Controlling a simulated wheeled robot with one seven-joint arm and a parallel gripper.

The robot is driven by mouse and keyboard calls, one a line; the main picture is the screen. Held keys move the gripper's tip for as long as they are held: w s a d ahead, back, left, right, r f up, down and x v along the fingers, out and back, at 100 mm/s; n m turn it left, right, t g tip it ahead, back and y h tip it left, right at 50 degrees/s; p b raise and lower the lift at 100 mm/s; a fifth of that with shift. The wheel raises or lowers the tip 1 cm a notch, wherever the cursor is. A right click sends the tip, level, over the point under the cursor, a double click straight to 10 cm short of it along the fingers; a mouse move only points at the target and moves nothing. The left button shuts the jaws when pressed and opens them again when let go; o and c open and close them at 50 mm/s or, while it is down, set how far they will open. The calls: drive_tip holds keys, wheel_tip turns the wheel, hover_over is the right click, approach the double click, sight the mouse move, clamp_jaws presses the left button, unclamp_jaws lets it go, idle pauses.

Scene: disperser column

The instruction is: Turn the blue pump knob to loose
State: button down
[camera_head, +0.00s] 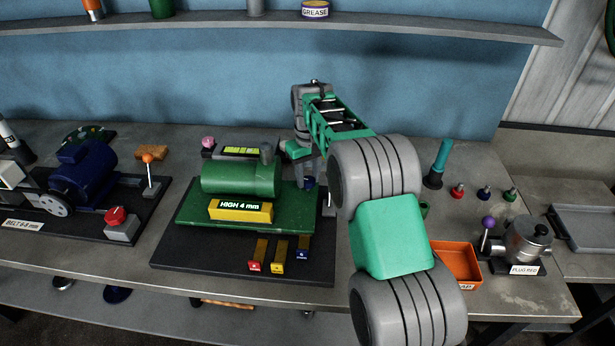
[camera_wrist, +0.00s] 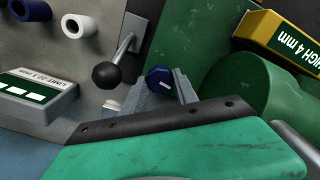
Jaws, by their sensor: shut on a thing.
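The blue pump knob (camera_wrist: 158,78) shows in the wrist view between the two grey fingers of my gripper (camera_wrist: 160,90). It is round with a white mark on its face. My gripper is shut on it, one finger on each side. In the head view the blue knob (camera_head: 309,183) is a small patch below my gripper (camera_head: 307,172), at the right end of the green pump (camera_head: 240,178). The fingers and arm partly hide it there. A yellow "HIGH 4 mm" block (camera_head: 240,211) sits at the pump's front.
Three small coloured-end blocks (camera_head: 277,255) lie in front of the pump. An orange bin (camera_head: 457,262) is to the right, partly behind my arm.

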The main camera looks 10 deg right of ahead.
sight(308, 179)
drive_tip(key=n, duration=0.4)
drive_tip(key=shift+r, duration=0.1)
drive_tip(key=shift+n, duration=2.1)
drive_tip(key=shift+w, duration=0.1)
drive_tip(key=c, duration=0.9)
unclamp_jaws()
drive_tip(key=shift+c, duration=0.2)
wheel_tip(308, 179, up, 8)
drive_tip(key=shift+f+b, duration=0.1)
drive_tip(key=shift+b, duration=0.7)
